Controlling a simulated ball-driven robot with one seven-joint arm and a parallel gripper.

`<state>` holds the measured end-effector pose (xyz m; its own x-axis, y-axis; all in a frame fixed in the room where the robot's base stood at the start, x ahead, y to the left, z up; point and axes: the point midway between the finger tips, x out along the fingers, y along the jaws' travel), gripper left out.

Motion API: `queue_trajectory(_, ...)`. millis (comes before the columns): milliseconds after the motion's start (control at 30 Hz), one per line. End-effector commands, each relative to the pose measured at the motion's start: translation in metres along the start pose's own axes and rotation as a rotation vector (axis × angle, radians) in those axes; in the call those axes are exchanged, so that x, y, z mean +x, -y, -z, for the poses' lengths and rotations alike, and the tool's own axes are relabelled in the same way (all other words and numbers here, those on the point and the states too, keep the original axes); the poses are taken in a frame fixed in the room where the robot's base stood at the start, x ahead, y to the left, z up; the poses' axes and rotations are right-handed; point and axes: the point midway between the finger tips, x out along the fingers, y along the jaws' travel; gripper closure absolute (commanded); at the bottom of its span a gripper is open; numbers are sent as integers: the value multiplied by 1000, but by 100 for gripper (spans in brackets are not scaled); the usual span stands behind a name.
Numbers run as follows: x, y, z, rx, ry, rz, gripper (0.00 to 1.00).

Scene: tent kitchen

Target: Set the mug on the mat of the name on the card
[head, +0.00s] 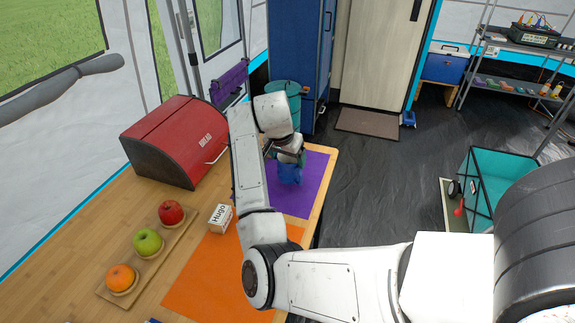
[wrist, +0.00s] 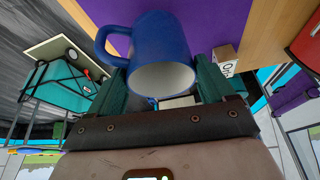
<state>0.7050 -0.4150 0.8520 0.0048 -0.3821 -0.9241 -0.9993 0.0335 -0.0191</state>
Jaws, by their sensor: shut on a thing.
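A white card block reading "Hugo" (head: 220,218) stands on the wooden table, left of the mats. A white card (wrist: 226,58) with partly hidden lettering also shows in the wrist view. The purple mat (head: 316,164) lies at the far end of the table, and the orange mat (head: 200,282) lies nearer. My gripper (head: 288,160) is shut on the blue mug (head: 290,174), over the purple mat. In the wrist view the mug (wrist: 160,45) sits between the green fingers, its handle to the left. I cannot tell whether it touches the mat.
A red bread box (head: 172,140) stands at the table's back left. A wooden tray (head: 147,268) holds a red apple, a green apple and an orange. A teal bin (head: 284,90) stands beyond the table. My arm hides part of both mats.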

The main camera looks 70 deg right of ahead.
Motion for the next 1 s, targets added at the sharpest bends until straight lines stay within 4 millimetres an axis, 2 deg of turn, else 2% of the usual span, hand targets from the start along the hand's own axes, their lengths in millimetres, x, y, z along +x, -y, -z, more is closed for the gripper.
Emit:
queue_trajectory(67, 7, 2, 2, 1, 0, 0, 78)
queue_trajectory(300, 32, 1, -10, -1, 0, 1, 78)
queue_trajectory(667, 36, 1, -12, -1, 0, 0, 78)
queue_trajectory(700, 36, 1, -12, -1, 0, 0, 17)
queue_trajectory(867, 36, 1, -12, 0, 0, 0, 2)
queue_trajectory(1000, 35, 1, -12, 0, 0, 0, 0)
